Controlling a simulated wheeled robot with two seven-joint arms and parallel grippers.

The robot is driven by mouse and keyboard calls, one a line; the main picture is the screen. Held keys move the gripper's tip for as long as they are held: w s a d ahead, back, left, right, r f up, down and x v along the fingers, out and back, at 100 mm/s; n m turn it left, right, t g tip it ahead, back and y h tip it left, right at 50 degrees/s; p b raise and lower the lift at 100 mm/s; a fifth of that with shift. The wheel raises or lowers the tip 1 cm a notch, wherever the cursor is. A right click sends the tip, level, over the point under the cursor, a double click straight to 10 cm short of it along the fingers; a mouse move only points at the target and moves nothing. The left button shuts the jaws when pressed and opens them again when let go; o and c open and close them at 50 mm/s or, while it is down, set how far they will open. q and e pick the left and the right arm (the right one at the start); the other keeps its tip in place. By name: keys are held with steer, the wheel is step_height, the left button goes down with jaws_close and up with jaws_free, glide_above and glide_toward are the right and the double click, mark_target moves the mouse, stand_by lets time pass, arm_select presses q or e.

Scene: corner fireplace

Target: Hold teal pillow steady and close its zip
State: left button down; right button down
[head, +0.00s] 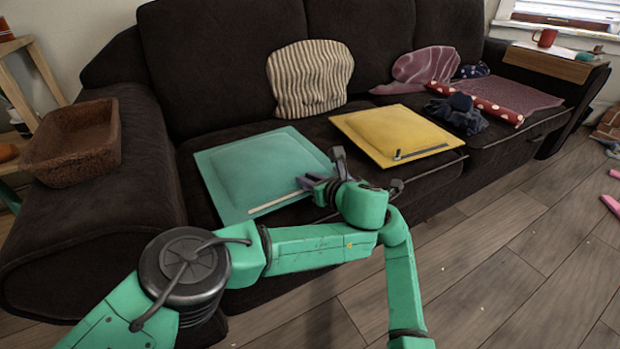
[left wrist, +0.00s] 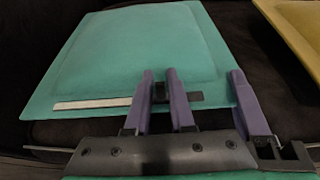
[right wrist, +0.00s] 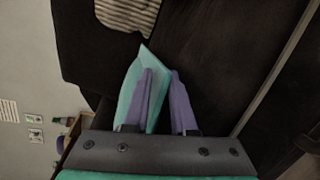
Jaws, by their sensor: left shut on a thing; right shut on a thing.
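The teal pillow (head: 262,165) lies flat on the left sofa seat. Its zip (left wrist: 95,103) runs along the near edge, pale on the left and dark on the right of my left gripper. My left gripper (left wrist: 160,74) is shut on the small dark zip pull (left wrist: 158,92), partway along the zip. My right gripper (right wrist: 161,73) is shut on the pillow's right edge near the corner; teal cloth lies between its fingers. One of its fingers also shows at that edge in the left wrist view. In the head view both grippers are close together and partly hidden by my arms.
A yellow pillow (head: 390,135) with a zip lies just right on the seat. A striped cushion (head: 310,78) leans on the backrest. A brown basket (head: 75,145) stands on the left armrest. Dark and patterned cloths (head: 455,112) lie farther right. The wooden floor (head: 500,250) in front is mostly clear.

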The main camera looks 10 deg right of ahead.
mark_target(240, 199)
arm_select(q)
steer(key=s+a, duration=0.2)
steer(key=a, duration=0.3)
steer(key=s+a, duration=0.1)
steer(key=a, duration=0.4)
steer(key=s+a, duration=0.2)
steer(key=a, duration=0.3)
steer(key=shift+s+a, duration=0.1)
steer(key=shift+s, duration=0.25)
arm_select(e)
steer(key=shift+f, duration=0.15)
steer(key=shift+d, duration=0.1)
arm_select(q)
steer(key=c, duration=0.8)
jaws_free()
steer(key=shift+o, duration=0.2)
steer(key=shift+s+r, duration=0.1)
steer(key=shift+s, duration=0.25)
steer(key=v, duration=1.1)
steer(key=shift+s, duration=0.15)
steer(key=shift+r, duration=0.1)
